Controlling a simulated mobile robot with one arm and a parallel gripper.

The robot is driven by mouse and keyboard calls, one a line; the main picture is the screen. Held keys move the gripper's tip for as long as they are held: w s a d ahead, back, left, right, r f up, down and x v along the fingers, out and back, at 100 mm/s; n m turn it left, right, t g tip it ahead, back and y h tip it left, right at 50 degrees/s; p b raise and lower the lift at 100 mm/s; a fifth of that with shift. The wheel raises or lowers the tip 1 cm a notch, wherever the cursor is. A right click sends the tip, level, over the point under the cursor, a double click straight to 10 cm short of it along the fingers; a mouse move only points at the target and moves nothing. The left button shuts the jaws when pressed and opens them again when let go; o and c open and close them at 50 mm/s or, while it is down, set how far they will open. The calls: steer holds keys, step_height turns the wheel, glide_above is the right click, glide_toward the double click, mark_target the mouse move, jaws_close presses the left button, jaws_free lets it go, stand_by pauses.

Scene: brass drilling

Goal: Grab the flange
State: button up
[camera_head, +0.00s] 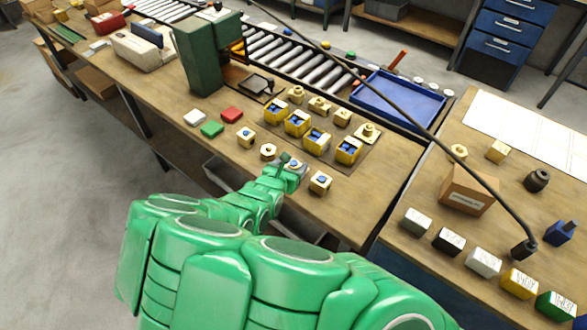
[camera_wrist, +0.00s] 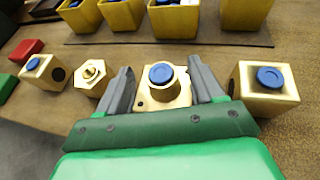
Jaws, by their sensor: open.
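A brass flange (camera_wrist: 163,91) with a square base, a round boss and a blue top stands on the table in the wrist view. It lies between the two fingers of my gripper (camera_wrist: 160,70), which is open, with one finger on each side. I cannot tell whether either finger touches it. In the head view the flange (camera_head: 296,163) is partly hidden by my gripper (camera_head: 287,165). Another brass flange-like part (camera_head: 367,132) stands farther back on the dark mat.
A brass hex part (camera_wrist: 91,77) and a blue-topped brass block (camera_wrist: 42,76) stand left of the flange. Another blue-topped block (camera_wrist: 265,85) stands close on the right. Several yellow bins (camera_head: 317,141) stand behind on the mat. A blue tray (camera_head: 400,104) lies at the back.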

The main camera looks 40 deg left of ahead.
mark_target(293, 164)
steer(key=shift+x, duration=1.55)
steer(key=shift+d, duration=0.1)
jaws_close()
